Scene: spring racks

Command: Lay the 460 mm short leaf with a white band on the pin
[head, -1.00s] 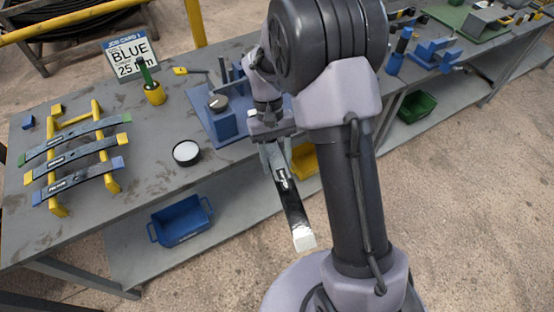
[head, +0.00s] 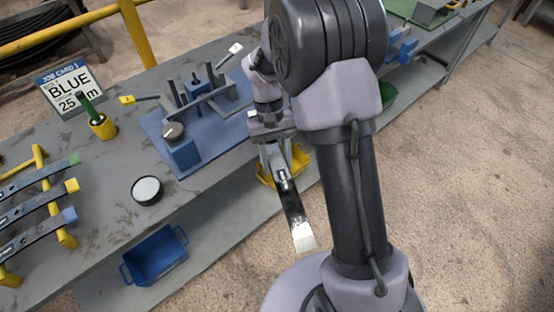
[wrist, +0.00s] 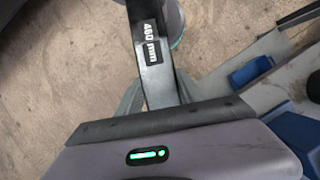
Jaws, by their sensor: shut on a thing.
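My gripper (head: 270,135) is shut on the dark leaf (head: 292,203). The leaf has a white band (head: 303,237) at its lower end and hangs in front of the bench, above the floor. In the wrist view the leaf (wrist: 153,65) carries a label reading 460 and runs up between the fingers; its far end is out of frame. A blue fixture (head: 184,154) stands on the bench, left of my gripper, with grey uprights and a dark post (head: 195,84) near its middle. I cannot tell for certain which part is the pin.
A yellow rack with several leaves (head: 40,205) is at left. A round black pot (head: 147,190), a yellow cup (head: 102,127) and a job card reading BLUE (head: 70,90) stand on the bench. Blue (head: 155,256) and yellow (head: 268,180) bins sit below. Floor at right is clear.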

